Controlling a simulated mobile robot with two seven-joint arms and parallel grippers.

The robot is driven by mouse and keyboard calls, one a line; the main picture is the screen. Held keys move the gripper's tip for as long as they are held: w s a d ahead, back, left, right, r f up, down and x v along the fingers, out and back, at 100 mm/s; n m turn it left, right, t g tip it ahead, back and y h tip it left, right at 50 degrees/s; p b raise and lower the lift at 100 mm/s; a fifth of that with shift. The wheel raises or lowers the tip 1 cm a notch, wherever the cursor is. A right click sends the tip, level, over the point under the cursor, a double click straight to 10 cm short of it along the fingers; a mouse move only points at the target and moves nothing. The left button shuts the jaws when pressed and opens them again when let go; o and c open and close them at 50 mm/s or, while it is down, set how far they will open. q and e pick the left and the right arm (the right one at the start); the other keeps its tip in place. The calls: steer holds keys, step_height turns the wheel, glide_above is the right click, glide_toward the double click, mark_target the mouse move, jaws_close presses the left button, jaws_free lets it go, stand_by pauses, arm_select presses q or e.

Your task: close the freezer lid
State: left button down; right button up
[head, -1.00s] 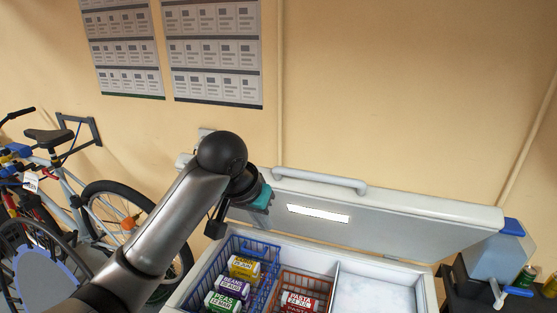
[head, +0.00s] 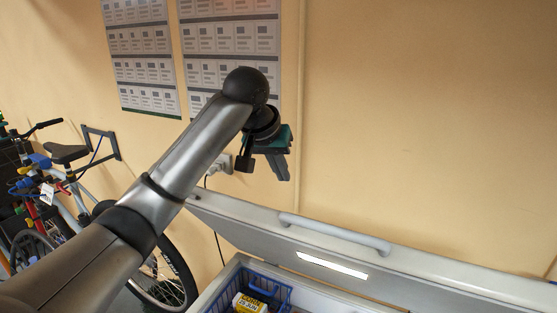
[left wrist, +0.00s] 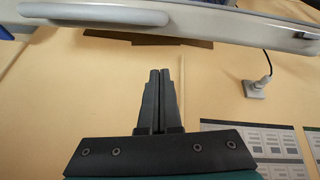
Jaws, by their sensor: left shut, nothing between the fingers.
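The freezer lid (head: 430,277) stands raised and tilted at the lower right in the head view, with a grey bar handle (head: 335,234) along its upper edge and a light strip on its inner face. The lid crosses the top of the left wrist view (left wrist: 225,27), its handle (left wrist: 95,13) at the upper left. My left gripper (head: 283,178) is shut and empty, above the lid's top edge and apart from it, in front of the wall. Its closed fingers also show in the left wrist view (left wrist: 160,75). My right gripper is not in view.
The freezer's open interior shows a blue basket (head: 270,290) with a yellow corn pack (head: 247,303). A bicycle (head: 70,200) stands at the left by the wall. A wall outlet (head: 222,163) with a plugged-in cord is behind my arm. Posters (head: 150,70) hang above.

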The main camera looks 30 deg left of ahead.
arm_select(q)
steer(key=x, duration=0.4)
steer(key=shift+s+d+f+p, duration=0.25)
steer(key=shift+s+f+p, duration=0.3)
steer(key=shift+s+f, duration=0.4)
steer(key=shift+s+d+f, duration=0.15)
steer(key=shift+s+f, duration=0.2)
steer(key=shift+f, duration=0.15)
